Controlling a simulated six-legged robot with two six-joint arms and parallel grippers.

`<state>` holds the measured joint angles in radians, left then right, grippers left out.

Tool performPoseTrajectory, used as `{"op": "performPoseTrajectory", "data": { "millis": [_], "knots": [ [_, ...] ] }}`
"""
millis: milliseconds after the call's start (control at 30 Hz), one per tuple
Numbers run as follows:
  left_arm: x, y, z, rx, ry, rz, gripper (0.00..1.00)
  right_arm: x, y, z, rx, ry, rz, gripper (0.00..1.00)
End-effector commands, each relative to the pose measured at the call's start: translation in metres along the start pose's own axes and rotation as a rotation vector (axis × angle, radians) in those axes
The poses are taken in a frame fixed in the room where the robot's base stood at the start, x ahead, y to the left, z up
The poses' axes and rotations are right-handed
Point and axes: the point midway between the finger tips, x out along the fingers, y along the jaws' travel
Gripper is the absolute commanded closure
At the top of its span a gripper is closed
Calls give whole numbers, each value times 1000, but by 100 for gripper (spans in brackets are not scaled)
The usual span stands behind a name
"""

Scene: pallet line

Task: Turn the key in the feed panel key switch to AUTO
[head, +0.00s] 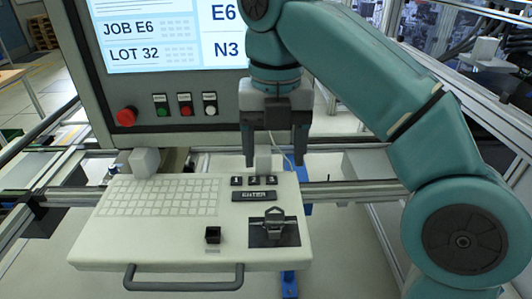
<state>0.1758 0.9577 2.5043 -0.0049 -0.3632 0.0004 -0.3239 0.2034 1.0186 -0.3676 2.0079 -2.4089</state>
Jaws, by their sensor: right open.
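A grey metal piece that looks like a key or its bow (273,217) stands on a dark square plate (288,238) at the right front of the cream console. I take this plate to be the key switch; no AUTO mark can be read, and I cannot tell which way the key points. My right gripper (274,160) points down over the rear right of the console, behind the plate and near the numbered keys. Its two dark fingers are apart, and it is clear of the key. My left gripper is not in view.
Behind stand a screen (170,35) and a red mushroom button (127,116). Metal rails run behind the console.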

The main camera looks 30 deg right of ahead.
Motion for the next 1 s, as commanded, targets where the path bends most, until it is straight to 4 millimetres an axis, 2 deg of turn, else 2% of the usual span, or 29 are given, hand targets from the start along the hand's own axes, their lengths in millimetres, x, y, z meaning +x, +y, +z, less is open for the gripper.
{"op": "performPoseTrajectory", "data": {
  "millis": [167,333,700,833,1000],
  "knots": [
    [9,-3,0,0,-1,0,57,23,-4,-5,-2,3,-2,32],
    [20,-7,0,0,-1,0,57,60,-5,-8,0,2,-2,32],
    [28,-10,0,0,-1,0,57,135,-2,-6,1,3,-2,32],
    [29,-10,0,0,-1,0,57,151,-1,-5,1,2,-2,32],
    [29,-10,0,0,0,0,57,161,0,-4,0,1,-1,32]
  ]
}}
